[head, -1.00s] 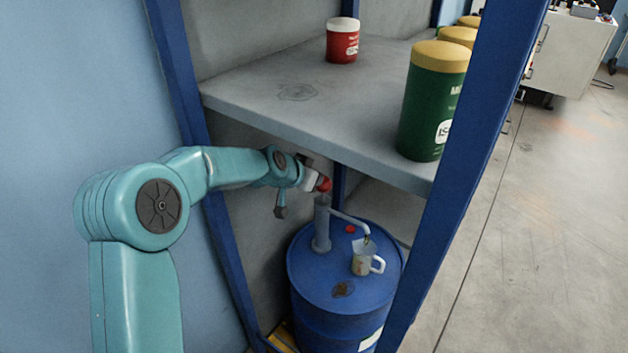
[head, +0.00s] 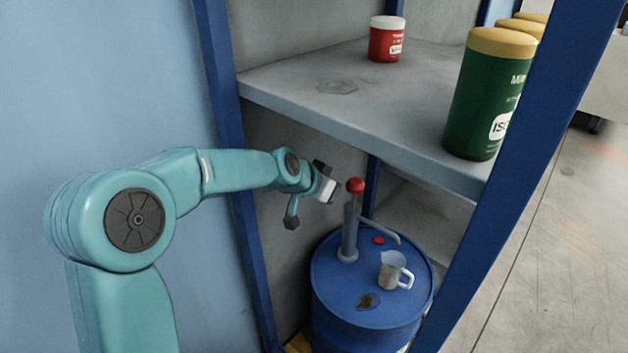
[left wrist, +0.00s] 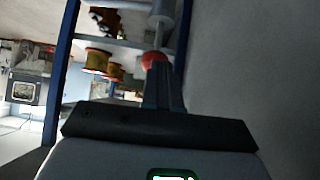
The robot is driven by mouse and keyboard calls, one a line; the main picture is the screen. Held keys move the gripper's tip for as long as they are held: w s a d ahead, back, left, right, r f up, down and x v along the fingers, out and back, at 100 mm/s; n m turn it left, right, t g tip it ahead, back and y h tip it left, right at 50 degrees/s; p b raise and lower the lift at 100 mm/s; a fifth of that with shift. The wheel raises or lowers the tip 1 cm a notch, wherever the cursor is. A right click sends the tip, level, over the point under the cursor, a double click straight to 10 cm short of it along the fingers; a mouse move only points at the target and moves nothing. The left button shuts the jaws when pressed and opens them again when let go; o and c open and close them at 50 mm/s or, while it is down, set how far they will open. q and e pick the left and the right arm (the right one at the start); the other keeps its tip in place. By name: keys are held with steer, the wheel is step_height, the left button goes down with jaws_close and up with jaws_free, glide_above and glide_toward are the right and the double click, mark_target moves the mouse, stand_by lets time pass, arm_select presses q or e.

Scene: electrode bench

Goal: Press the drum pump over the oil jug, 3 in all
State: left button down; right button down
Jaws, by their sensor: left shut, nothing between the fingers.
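The drum pump (head: 350,230) stands upright on the blue drum (head: 330,285), with a red knob (head: 355,186) on top. The knob also shows in the left wrist view (left wrist: 154,58), just beyond my fingertips. The pump's spout (head: 381,230) points right, over the clear oil jug (head: 391,272), which stands on the drum lid with brownish oil low inside. No stream shows at the spout. My left gripper (head: 336,190) is shut and empty, just left of the knob with a small gap; its fingers also show in the left wrist view (left wrist: 162,88). My right gripper is not in view.
A grey shelf (head: 400,125) overhangs behind the pump, carrying a red tin (head: 387,40) and a green canister (head: 488,95). Blue rack posts stand at left (head: 225,140) and right (head: 520,170). A red cap (head: 379,240) sits on the drum lid.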

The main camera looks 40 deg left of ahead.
arm_select(q)
steer(key=v, duration=0.9)
steer(key=shift+s, duration=0.15)
steer(key=shift+r, duration=0.15)
steer(key=s+d+f+n+g+h+p, duration=0.1)
steer(key=s+d+f+g+p, duration=0.15)
steer(key=d+f, duration=0.45)
steer(key=s+d+f+n+g+p, duration=0.1)
steer(key=d+f+g+p, duration=0.2)
steer(key=f, duration=0.8)
steer(key=s+d+f+g+p, duration=0.1)
steer(key=s+d+f, duration=0.2)
steer(key=s, duration=0.3)
steer(key=s+d+f+n+g+h+p, duration=0.1)
steer(key=s+d+f+p, duration=0.1)
steer(key=s+d+f, duration=0.2)
steer(key=s+d+f+g+p, duration=0.1)
steer(key=s+d+f, duration=0.3)
steer(key=s, duration=0.6)
steer(key=shift+d+f+n+p, duration=0.25)
steer(key=shift+f+p, duration=0.2)
steer(key=shift+p, duration=0.3)
steer(key=shift+g, duration=0.25)
